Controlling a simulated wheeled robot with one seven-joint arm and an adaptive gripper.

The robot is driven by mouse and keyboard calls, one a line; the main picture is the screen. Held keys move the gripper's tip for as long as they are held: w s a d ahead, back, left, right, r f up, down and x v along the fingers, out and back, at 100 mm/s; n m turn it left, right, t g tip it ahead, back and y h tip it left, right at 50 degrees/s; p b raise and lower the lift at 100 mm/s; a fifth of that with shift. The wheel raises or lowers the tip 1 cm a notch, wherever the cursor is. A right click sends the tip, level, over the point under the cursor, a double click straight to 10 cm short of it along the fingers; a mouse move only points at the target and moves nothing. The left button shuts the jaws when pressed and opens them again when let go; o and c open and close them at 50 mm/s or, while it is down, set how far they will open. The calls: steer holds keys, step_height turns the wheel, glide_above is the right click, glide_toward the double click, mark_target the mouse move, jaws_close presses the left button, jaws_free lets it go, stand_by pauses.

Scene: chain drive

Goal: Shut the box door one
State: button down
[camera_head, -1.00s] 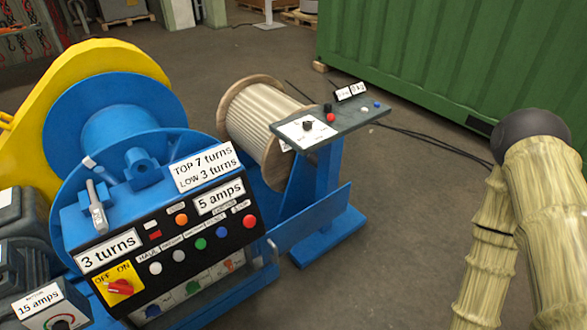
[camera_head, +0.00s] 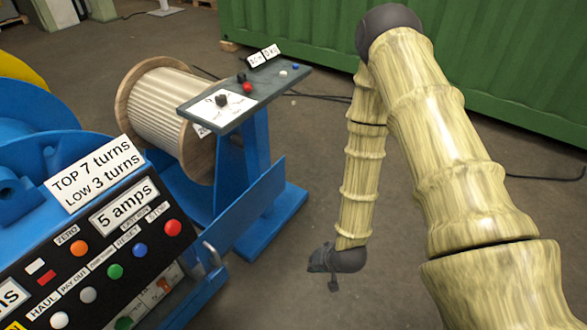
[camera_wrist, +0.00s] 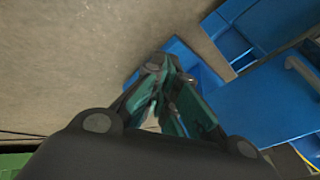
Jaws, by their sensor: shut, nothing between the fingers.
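The black control box (camera_head: 100,255) of the blue machine is at the lower left of the head view, with rows of coloured buttons and white labels. A bent grey handle (camera_head: 213,254) stands out at its right side. I cannot tell which part is box door one or whether it stands open. My gripper (camera_head: 333,284) hangs low to the right of the box, apart from it, over the floor. In the wrist view my gripper (camera_wrist: 160,72) is shut and empty, with part of the blue machine (camera_wrist: 270,100) to its right.
A wooden cable drum (camera_head: 165,105) and a blue stand with a small control panel (camera_head: 245,95) are behind the box. A green container wall (camera_head: 480,50) closes off the back. Black cables lie on the floor. Bare floor (camera_head: 330,130) lies between stand and container.

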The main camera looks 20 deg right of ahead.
steer(key=w+d+m+t+y+b, duration=0.1)
steer(key=w+d+m+t+b, duration=0.15)
steer(key=w+b, duration=0.55)
steer(key=w+d+m+t+y+b, duration=0.1)
steer(key=w+m+t+b, duration=0.15)
steer(key=w, duration=0.95)
steer(key=w+d+r+m+t+y+b, duration=0.2)
steer(key=w+d+r+m+t+b, duration=0.2)
steer(key=w+d+r+t+b, duration=0.6)
steer(key=w+a+g+b, duration=0.3)
steer(key=w+a+b, duration=0.4)
steer(key=w+b, duration=0.1)
steer(key=shift+w+a+f, duration=0.2)
steer(key=shift+w+a, duration=0.15)
steer(key=shift+w, duration=0.1)
steer(key=shift+a, duration=0.1)
